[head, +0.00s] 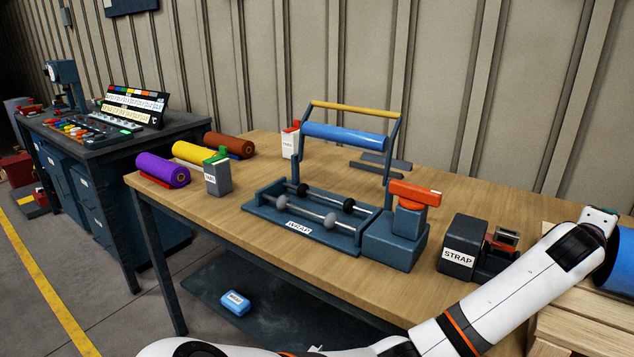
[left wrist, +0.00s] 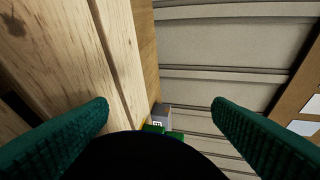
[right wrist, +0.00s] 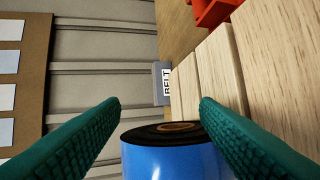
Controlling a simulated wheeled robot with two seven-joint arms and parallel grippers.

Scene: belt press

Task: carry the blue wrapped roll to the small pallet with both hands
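The blue wrapped roll (head: 617,262) shows at the right edge of the head view, partly cut off, by light wooden slats (head: 575,325). I cannot tell whether these slats are the small pallet. In the right wrist view the roll (right wrist: 175,160) shows its dark end and brown core between my right gripper's green fingers (right wrist: 160,105); contact on both sides is unclear. My left gripper (left wrist: 160,103) has its fingers wide apart; a dark rounded shape (left wrist: 150,158) lies between them, not clearly the roll. My left arm crosses the head view's lower right, its wrist beside the roll.
The wooden bench (head: 230,215) holds a wrap stand (head: 350,240) with a blue roll, a strap box (head: 465,250), and purple, yellow and brown rolls at left. A box marked BELT (right wrist: 163,85) and a red object (right wrist: 212,10) show in the right wrist view.

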